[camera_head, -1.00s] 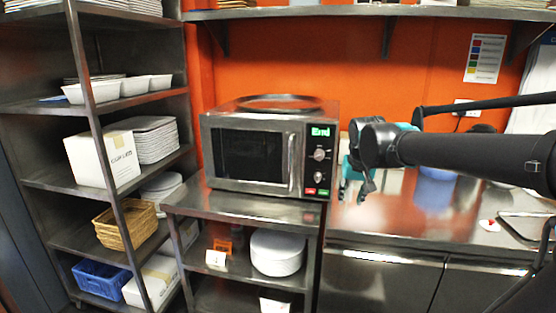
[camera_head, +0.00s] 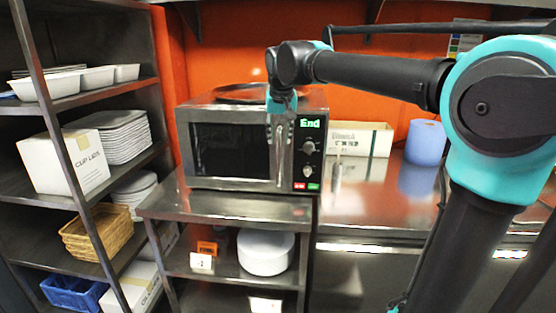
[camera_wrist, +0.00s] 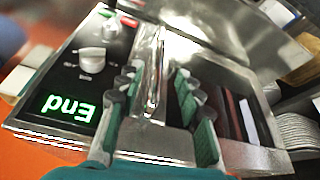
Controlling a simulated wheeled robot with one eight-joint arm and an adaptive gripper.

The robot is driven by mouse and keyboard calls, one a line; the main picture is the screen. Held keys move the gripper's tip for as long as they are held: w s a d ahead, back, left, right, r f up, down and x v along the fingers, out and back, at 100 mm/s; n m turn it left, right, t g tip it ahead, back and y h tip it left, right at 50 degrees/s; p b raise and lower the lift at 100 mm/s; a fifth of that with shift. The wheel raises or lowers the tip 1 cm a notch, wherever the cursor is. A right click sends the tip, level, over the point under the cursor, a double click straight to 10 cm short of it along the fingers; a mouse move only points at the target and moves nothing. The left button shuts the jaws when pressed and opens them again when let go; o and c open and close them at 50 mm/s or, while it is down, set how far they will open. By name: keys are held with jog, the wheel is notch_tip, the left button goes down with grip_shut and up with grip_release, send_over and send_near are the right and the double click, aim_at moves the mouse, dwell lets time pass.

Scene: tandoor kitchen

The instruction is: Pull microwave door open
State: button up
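The microwave (camera_head: 232,150) stands on a steel shelf unit, and its door looks shut. Its display reads "End" in green, and this also shows in the wrist view (camera_wrist: 69,107). The upright metal door handle (camera_wrist: 156,65) lies between the fingers of my gripper (camera_wrist: 156,76) in the wrist view. The fingers are apart, one on each side of the handle, and I see gaps beside it. In the head view my gripper (camera_head: 280,135) points down in front of the handle and hides part of it.
A round metal tray (camera_head: 243,92) lies on top of the microwave. A steel counter (camera_head: 350,205) to the right holds a white box (camera_head: 360,139) and a blue container (camera_head: 424,142). A rack at the left holds dishes and a carton (camera_head: 63,163). Space before the door looks clear.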

aim_at(279, 154)
jog(key=x, duration=1.1)
jog(key=shift+s+d, duration=0.1)
jog(key=shift+s, duration=0.05)
grip_shut()
